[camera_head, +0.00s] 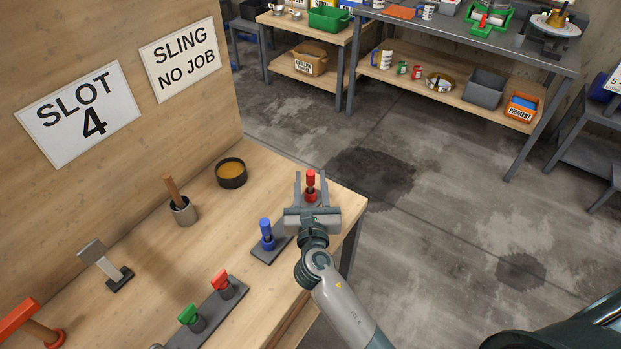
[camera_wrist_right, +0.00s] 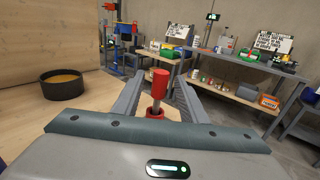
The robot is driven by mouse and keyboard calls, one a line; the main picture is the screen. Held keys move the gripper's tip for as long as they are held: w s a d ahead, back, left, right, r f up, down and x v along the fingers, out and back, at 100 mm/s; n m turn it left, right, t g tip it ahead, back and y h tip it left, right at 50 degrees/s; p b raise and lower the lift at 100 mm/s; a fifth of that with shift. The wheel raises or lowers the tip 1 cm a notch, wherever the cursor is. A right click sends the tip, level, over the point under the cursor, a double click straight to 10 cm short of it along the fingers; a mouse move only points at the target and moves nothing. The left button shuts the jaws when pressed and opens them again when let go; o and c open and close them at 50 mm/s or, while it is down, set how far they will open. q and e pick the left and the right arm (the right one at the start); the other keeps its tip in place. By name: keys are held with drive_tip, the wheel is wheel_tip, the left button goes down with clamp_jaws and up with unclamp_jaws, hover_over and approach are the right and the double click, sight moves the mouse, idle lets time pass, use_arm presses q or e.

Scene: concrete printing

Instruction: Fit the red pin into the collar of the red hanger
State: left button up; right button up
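The red pin (camera_head: 310,179) stands upright, with its red head over a bare metal shank; it also shows in the right wrist view (camera_wrist_right: 160,84). Below it is the red collar (camera_wrist_right: 155,112), also seen in the head view (camera_head: 310,196). The shank's lower end meets the collar; how deep it sits cannot be told. The rest of the red hanger is mostly hidden behind my right gripper. My right gripper (camera_head: 311,182) is open, its fingers on either side of the pin with gaps between. My left gripper is not in view.
A blue pin (camera_head: 266,231) stands on a dark plate nearby. A rack with red (camera_head: 220,281) and green (camera_head: 190,316) pieces lies nearer. A dark bowl (camera_head: 231,174) and a pot with a wooden handle (camera_head: 183,212) stand behind, before the wooden wall. The table's right edge is close.

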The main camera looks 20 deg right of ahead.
drive_tip(key=shift+x, duration=1.05)
clamp_jaws()
